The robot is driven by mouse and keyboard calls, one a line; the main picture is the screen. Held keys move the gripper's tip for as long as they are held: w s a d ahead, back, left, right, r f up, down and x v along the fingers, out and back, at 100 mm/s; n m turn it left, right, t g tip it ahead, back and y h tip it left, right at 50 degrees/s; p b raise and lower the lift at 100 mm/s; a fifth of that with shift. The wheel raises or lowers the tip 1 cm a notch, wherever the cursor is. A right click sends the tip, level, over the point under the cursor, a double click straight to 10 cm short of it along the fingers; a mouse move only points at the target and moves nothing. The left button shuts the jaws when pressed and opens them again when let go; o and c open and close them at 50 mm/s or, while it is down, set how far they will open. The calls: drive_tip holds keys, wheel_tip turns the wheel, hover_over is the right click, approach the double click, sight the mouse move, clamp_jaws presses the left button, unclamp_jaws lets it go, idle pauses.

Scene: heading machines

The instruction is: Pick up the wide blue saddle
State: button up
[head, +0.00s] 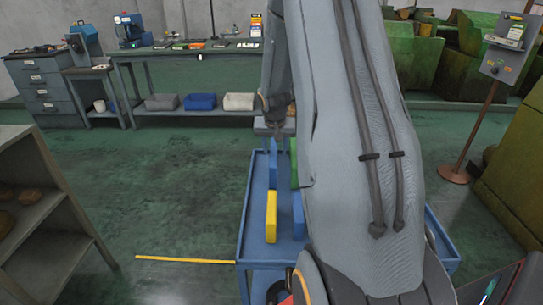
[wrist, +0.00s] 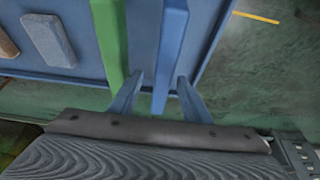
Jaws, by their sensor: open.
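In the wrist view my gripper (wrist: 160,78) is open, with one finger on each side of a long blue piece (wrist: 172,45). The fingers look apart from it; its depth between them is hard to judge. In the head view this blue piece (head: 273,165) seems to stand at the far left of the blue cart, just in front of my gripper (head: 274,133). A second blue piece (head: 298,215) stands nearer, partly hidden by my arm. I cannot tell which is the wide saddle.
A green piece (wrist: 107,40) stands close beside the blue one. A yellow piece (head: 270,216) stands nearer on the blue cart (head: 253,205). A grey block (wrist: 48,40) lies on the cart. A workbench (head: 185,51) is behind; shelves (head: 40,205) stand left, with open floor between.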

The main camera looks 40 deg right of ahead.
drive_tip(key=shift+a+x, duration=0.25)
drive_tip(key=shift+x, duration=0.9)
drive_tip(key=shift+p+x, duration=0.55)
drive_tip(key=shift+x, duration=1.65)
clamp_jaws()
